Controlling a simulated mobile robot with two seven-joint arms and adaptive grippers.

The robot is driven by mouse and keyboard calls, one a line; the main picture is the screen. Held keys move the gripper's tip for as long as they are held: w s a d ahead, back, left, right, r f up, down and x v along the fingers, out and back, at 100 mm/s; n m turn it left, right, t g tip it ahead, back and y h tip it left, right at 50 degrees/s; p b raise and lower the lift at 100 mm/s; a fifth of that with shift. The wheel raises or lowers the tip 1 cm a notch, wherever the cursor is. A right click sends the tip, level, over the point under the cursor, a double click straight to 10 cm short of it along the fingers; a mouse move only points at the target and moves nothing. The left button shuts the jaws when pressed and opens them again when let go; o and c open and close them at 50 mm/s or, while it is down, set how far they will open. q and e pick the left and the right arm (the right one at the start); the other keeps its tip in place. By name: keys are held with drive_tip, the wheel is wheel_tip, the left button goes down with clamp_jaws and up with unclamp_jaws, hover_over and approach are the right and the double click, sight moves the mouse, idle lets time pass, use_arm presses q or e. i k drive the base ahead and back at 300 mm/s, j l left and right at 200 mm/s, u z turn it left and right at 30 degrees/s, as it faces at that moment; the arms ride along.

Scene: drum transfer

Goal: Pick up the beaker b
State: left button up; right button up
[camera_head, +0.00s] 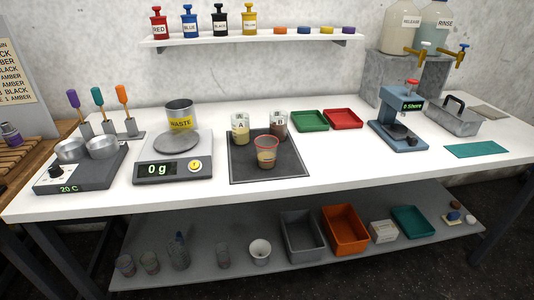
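Beaker b (279,134) stands upright near the right back part of the dark mat (241,169) on the white bench. It carries a "B" mark and holds something brownish. A beaker marked "A" (240,129) stands to its left with pale yellowish contents. A clear cup (266,152) with a reddish rim and tan contents stands in front of beaker b and seems to overlap its lower left side in the picture. Neither of my grippers shows in the head view.
A scale (172,170) reading 0 g is left of the mat, with a metal "WASTE" can (180,114) behind. Green (310,121) and red (343,118) trays are right of beaker b. A press-like device (400,112) stands further right. The front bench strip is clear.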

sight(278, 126)
drive_tip(key=i+l+u, duration=0.2)
drive_tip(key=l+u, duration=0.15)
drive_tip(key=l, duration=0.85)
drive_tip(key=i+l+u, duration=0.1)
drive_tip(key=l+u, duration=0.25)
drive_tip(key=l, duration=0.85)
drive_tip(key=k+l+u, duration=0.1)
drive_tip(key=l+u, duration=0.25)
drive_tip(key=l, duration=0.9)
